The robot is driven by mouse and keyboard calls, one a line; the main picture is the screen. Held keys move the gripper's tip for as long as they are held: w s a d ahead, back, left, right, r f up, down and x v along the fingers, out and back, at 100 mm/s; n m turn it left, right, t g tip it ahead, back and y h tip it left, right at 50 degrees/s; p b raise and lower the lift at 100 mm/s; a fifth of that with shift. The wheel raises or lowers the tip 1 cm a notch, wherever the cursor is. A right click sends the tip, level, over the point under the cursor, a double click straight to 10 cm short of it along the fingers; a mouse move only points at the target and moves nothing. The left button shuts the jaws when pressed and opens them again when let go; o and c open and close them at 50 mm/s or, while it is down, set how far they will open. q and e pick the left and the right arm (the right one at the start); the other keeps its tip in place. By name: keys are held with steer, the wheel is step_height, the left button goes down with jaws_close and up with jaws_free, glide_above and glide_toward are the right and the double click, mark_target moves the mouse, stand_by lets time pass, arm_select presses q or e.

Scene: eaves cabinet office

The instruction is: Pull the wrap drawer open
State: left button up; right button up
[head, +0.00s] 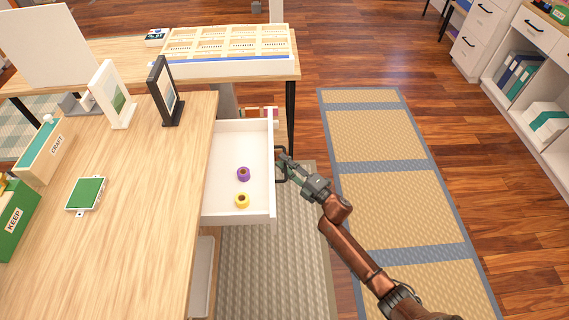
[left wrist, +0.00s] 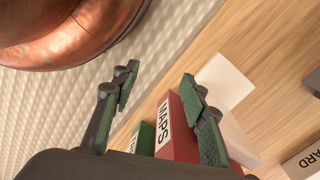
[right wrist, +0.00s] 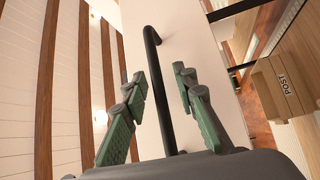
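The wrap drawer (head: 240,212) is a white drawer pulled out from the desk's right side. A purple roll (head: 243,174) and a yellow roll (head: 242,201) lie in it. Its dark bar handle (head: 281,166) is on the front and shows in the right wrist view (right wrist: 163,100). My right gripper (head: 287,163) is at the handle. In the right wrist view its fingers (right wrist: 160,78) stand apart on either side of the bar, with gaps visible. My left gripper (left wrist: 158,78) is outside the head view; in its wrist view its fingers are open and empty.
The wooden desk (head: 140,190) carries picture frames, a craft box (head: 45,150) and a green keep box (head: 15,220). Below the left gripper is a red maps box (left wrist: 178,135). A tan runner (head: 385,135) lies on clear floor at right.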

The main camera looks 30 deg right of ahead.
steer(key=v, duration=1.2)
steer(key=shift+f, duration=0.15)
